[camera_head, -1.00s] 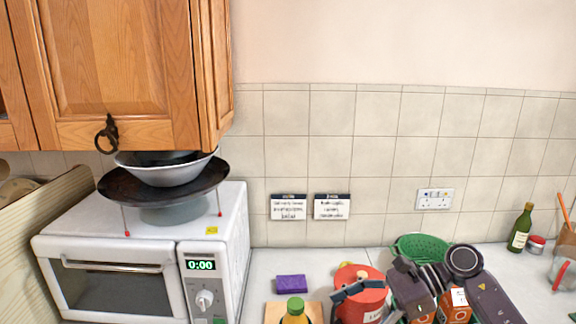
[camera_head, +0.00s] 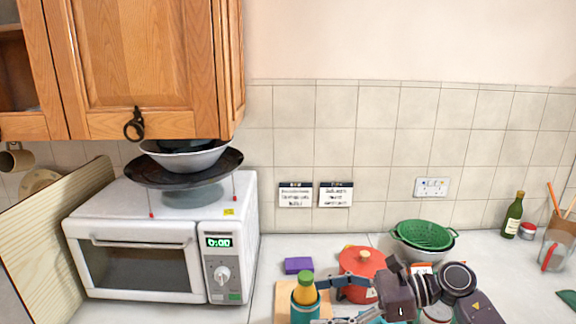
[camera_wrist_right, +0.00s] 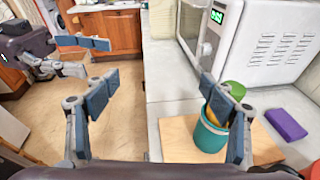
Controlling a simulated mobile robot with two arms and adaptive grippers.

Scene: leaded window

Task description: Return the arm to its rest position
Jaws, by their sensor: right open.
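My right arm comes in at the lower right of the head view. Its open gripper (camera_head: 319,303) is empty, with its fingers over or in front of the teal cup (camera_head: 304,314) that holds a yellow bottle with a green cap (camera_head: 304,290); I cannot tell whether they touch. In the right wrist view its two blue-padded fingers (camera_wrist_right: 162,92) are wide apart, and the teal cup (camera_wrist_right: 208,137) shows behind the right-hand finger. My left gripper (camera_wrist_right: 100,56) shows at the left of that view, its fingers apart over the floor. It is not in the head view.
A red pot (camera_head: 362,262), a green colander (camera_head: 425,233) and a purple sponge (camera_head: 298,265) stand near the right arm. The cup stands on a wooden board (camera_head: 283,302). A microwave (camera_head: 140,262) carries a wok and bowls at left. The counter's back middle is clear.

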